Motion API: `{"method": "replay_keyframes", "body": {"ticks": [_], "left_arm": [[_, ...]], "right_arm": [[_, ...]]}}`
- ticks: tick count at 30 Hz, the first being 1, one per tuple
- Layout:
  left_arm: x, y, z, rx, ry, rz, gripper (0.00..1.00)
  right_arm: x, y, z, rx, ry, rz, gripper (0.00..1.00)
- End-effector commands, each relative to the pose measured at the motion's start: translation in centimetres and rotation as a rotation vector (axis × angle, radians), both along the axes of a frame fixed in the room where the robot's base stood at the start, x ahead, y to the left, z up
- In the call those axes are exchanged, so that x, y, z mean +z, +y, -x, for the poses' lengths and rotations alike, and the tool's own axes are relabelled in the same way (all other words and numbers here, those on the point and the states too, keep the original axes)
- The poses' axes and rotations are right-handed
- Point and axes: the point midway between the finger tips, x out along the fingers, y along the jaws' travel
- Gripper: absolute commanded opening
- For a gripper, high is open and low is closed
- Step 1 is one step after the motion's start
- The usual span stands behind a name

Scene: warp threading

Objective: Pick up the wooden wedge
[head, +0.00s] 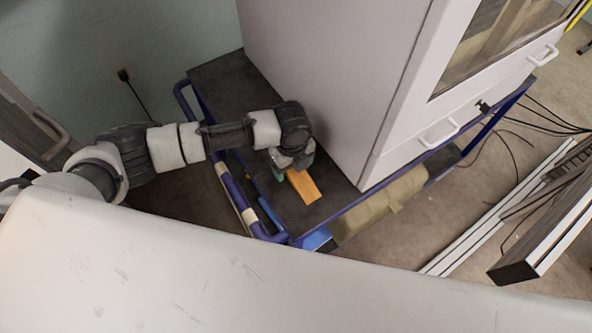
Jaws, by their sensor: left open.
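The wooden wedge (304,186) is a small orange-brown block lying on the dark top of a blue-framed cart (224,82). My left arm reaches in from the left, and my left gripper (284,173) is over the wedge's upper left end. The wrist hides the fingertips and that end of the wedge, so I cannot tell whether they touch. The gripper is open. My right gripper is not in view.
A large white cabinet (325,75) stands on the cart just right of the wedge. The cart's blue handle rail (236,192) runs along the left. Long white and dark profiles (500,215) and cables lie on the floor at right.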

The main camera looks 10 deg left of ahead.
Motion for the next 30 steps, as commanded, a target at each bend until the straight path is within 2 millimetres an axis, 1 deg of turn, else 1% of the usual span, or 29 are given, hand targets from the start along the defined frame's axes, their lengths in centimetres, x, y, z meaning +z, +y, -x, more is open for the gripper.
{"method": "replay_keyframes", "body": {"ticks": [3, 8, 11, 18, 19, 26, 30], "left_arm": [[-0.43, -0.01, 0.0, -0.001, -0.001, 0.001, 0.77], [-0.41, -0.01, -0.01, -0.001, -0.001, 0.001, 0.77], [-0.39, -0.01, -0.02, -0.001, -0.001, 0.001, 0.63], [-0.37, 0.0, -0.03, 0.0, -0.002, 0.001, 0.26], [-0.37, 0.0, -0.03, 0.0, -0.002, 0.001, 0.23], [-0.3, 0.0, -0.04, 0.0, -0.002, 0.001, 0.22], [0.3, 0.0, -0.1, 0.001, -0.003, 0.001, 0.22]], "right_arm": [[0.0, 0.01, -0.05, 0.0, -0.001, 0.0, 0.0], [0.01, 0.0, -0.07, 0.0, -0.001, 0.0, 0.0], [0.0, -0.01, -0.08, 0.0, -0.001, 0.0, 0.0], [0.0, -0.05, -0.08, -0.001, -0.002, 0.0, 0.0], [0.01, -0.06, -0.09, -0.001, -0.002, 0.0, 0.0], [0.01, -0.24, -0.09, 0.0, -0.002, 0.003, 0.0], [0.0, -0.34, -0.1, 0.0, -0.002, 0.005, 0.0]]}}
